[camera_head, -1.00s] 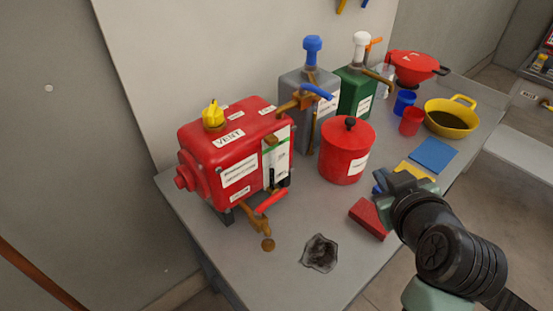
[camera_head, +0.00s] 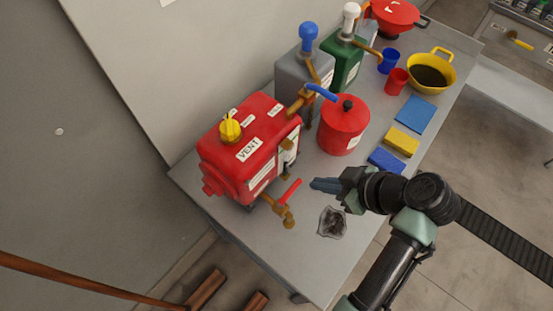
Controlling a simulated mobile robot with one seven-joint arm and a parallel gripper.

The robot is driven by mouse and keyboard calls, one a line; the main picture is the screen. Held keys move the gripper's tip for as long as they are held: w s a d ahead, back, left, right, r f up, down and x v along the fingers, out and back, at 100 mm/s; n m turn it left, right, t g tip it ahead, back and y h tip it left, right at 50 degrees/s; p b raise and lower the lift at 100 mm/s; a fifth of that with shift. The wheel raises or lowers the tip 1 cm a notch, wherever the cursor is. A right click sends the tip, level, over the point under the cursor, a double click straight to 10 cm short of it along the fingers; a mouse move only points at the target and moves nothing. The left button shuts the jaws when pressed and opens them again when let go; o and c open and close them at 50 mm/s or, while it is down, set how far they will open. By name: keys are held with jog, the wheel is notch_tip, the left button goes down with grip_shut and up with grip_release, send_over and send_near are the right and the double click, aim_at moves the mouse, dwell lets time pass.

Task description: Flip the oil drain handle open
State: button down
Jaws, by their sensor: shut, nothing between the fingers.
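The red pump tank (camera_head: 225,160) stands at the left end of the grey table, with a yellow vent cap (camera_head: 231,130) on top. A brass drain valve (camera_head: 283,208) sticks out low from its front. The valve's red handle (camera_head: 289,191) slants up to the right. My gripper (camera_head: 317,184) is shut and empty, its blue fingers pointing left toward the handle. In the picture a small gap separates the fingertips from the handle; the depth between them is hard to tell.
A crumpled dark rag (camera_head: 332,222) lies just below my gripper. A lidded red pot (camera_head: 343,128) stands behind it. Blue (camera_head: 386,161) and yellow (camera_head: 401,141) blocks lie to the right. A blue-handled spout (camera_head: 306,98) hangs beside the tank. The table (camera_head: 270,250) is clear in front of the valve.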

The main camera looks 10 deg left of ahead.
aim_at(294, 184)
jog(key=shift+s, duration=0.1)
dwell(0.3)
jog(key=p+x, duration=0.1)
jog(key=x, duration=0.9)
